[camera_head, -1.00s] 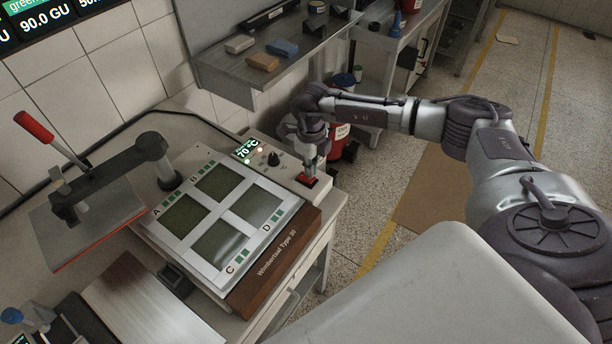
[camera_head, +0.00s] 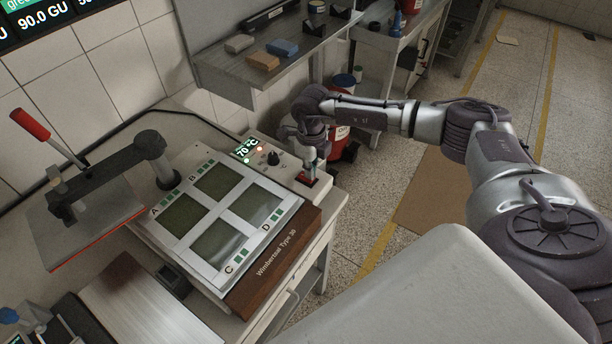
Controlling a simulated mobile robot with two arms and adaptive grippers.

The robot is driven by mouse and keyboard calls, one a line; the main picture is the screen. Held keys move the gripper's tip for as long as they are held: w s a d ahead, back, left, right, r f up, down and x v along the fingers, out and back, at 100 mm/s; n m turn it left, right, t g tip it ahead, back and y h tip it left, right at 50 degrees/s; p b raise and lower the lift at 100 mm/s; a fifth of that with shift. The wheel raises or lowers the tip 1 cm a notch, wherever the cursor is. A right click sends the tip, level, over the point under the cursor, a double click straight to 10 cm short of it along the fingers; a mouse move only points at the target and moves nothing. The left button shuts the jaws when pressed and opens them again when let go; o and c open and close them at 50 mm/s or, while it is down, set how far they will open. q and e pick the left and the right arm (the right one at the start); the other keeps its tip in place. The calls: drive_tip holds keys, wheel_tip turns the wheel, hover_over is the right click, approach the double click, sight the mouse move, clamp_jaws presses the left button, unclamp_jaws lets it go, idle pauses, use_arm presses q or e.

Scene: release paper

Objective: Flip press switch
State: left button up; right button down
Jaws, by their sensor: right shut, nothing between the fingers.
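The press (camera_head: 225,220) stands on the bench, with a white plate of several windows marked A to D. Its control panel at the back right has a display (camera_head: 245,149) reading about 70 °C, a black knob (camera_head: 274,158) and small lit lamps (camera_head: 261,149). The red switch (camera_head: 308,182) sits at the panel's right end and is partly covered by my right gripper (camera_head: 309,172). The gripper is shut and empty, pointing down, with its tips at the switch; contact cannot be told for sure. My left gripper is out of view.
The raised press head with a red-handled lever (camera_head: 32,125) stands at the left. A shelf (camera_head: 235,78) with several small blocks is at the back. A red bin (camera_head: 340,140) stands behind my right arm. The floor at the right is open.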

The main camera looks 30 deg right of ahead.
drive_tip(key=shift+s+f+b, duration=0.1)
drive_tip(key=shift+f+b, duration=0.4)
drive_tip(key=shift+f, duration=0.15)
drive_tip(key=shift+r, duration=0.1)
drive_tip(key=shift+r+p, duration=0.75)
drive_tip(key=shift+r, duration=0.1)
drive_tip(key=shift+r+p, duration=1.5)
drive_tip(key=shift+r, duration=1.1)
